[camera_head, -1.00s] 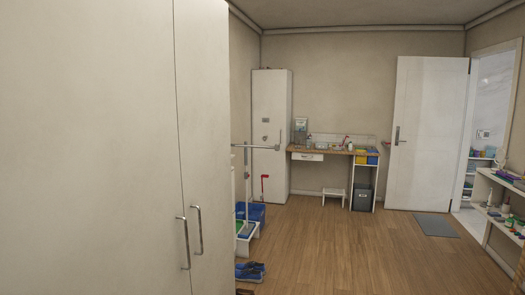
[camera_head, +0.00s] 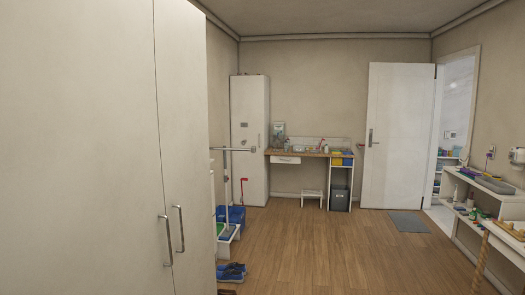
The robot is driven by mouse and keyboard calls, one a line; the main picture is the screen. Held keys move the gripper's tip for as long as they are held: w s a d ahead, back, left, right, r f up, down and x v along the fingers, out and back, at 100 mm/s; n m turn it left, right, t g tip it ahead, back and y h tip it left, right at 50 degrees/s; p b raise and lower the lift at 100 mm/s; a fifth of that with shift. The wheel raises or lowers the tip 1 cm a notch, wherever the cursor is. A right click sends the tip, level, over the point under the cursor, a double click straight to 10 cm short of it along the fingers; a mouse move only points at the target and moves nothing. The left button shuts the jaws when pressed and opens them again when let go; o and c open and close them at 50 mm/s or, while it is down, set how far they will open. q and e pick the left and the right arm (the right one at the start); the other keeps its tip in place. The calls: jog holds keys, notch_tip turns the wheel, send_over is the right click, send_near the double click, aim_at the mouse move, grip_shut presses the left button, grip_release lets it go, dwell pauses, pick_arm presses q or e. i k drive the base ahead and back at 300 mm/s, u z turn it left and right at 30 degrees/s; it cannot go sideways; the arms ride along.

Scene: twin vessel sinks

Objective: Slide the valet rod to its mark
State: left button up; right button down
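A thin grey horizontal rod (camera_head: 236,149) juts out past the edge of the large white wardrobe (camera_head: 100,150), at left of centre. It has a thicker end on its right. It may be the valet rod, but I cannot tell for sure, and its left end is hard to make out. I cannot make out a mark on it. Neither of my grippers is in view.
The wardrobe fills the left side. Blue bins (camera_head: 236,214) and blue shoes (camera_head: 231,271) are on the floor beyond it. A counter (camera_head: 310,153) and a white door (camera_head: 400,135) are at the back. Shelves (camera_head: 495,200) line the right. The middle wooden floor (camera_head: 330,250) is clear.

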aim_at(253, 150)
jog(key=i, duration=2.35)
jog(key=z, duration=0.3)
jog(key=i, duration=1.25)
